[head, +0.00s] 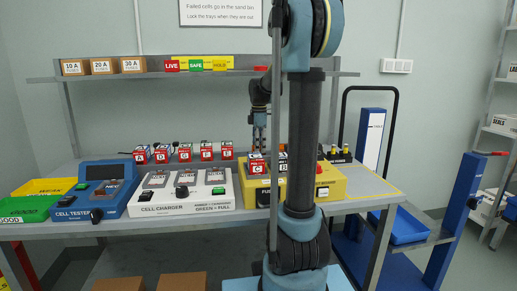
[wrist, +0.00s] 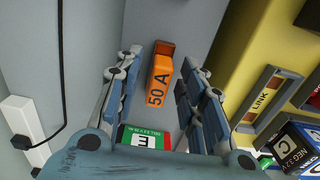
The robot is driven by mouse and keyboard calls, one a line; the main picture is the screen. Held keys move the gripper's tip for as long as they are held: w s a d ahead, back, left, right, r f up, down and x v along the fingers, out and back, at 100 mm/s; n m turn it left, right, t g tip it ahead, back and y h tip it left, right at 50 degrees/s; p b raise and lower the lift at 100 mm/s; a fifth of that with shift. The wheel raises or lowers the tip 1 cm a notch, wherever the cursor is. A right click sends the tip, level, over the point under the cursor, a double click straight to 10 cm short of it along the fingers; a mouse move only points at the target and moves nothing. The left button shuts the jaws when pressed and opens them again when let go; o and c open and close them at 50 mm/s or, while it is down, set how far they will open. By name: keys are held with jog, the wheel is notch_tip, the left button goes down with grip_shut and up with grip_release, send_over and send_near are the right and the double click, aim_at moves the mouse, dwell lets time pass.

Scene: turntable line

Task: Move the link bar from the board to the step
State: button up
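My gripper (wrist: 165,95) is open, its two fingers apart on either side of an orange block marked 50 A (wrist: 158,82). A gap shows between the block and both fingers. The block lies over the grey surface, and I cannot tell whether it is the link bar. A brown and grey piece labelled LINK (wrist: 262,98) is on the yellow board (wrist: 228,60), right of the fingers. I cannot identify the step.
Cell E (wrist: 143,138) lies close below the fingers in the wrist view; cell C (wrist: 288,150) is at right. A white cell charger (head: 185,205) and a blue cell tester (head: 98,200) stand to the left. A shelf (head: 190,75) crosses behind. The bench's right end is clear.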

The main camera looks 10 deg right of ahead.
notch_tip(320, 180, up, 12)
dwell(0.5)
jog(key=shift+f, duration=0.1)
